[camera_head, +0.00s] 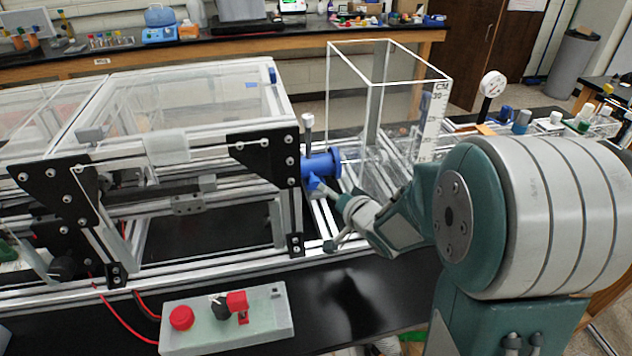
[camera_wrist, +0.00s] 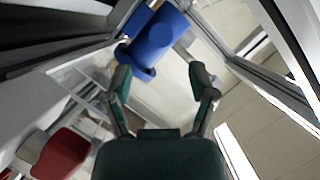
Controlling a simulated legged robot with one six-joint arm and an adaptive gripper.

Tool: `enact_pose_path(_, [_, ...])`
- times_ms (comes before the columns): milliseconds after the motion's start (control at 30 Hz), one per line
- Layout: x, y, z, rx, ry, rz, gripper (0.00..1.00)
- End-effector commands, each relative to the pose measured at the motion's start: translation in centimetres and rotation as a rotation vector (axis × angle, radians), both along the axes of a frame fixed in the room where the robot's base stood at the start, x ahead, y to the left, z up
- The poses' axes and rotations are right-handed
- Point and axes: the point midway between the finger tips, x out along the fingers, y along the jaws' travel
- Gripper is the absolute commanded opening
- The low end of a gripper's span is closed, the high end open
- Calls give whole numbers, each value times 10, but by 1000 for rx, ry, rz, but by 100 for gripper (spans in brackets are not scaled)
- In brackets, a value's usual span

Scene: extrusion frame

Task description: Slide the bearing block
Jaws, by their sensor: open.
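A small grey block (camera_head: 187,205) sits on a horizontal rail at the front of the extrusion frame (camera_head: 200,258); it looks like the bearing block, but I cannot be sure. My gripper (camera_head: 338,225) is open and empty at the right end of the frame, well to the right of that block. A blue cylindrical fitting (camera_head: 321,165) sticks out of the frame's right end, just above my gripper. In the wrist view the fitting (camera_wrist: 152,42) lies ahead of my open fingers (camera_wrist: 160,82), apparently not between them. I cannot make out the grey block there.
Black corner plates (camera_head: 262,155) join the frame's bars. A clear tank (camera_head: 385,110) with a ruler stands behind my arm. A control box (camera_head: 228,318) with red and black knobs and red wires lies in front. The black bench top (camera_head: 370,295) is clear right of the box.

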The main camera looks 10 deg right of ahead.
Motion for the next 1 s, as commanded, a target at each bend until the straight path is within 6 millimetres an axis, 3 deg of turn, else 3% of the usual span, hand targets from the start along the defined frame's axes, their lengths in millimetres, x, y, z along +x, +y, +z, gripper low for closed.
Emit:
enact_pose_path(500, [63,19,-19,-1,1,0,73])
enact_pose_path(833, [67,20,-19,-2,-1,-1,73])
enact_pose_path(867, [67,20,-19,-2,-1,-1,64])
enact_pose_path(1000, [68,20,-19,-2,-1,-1,2])
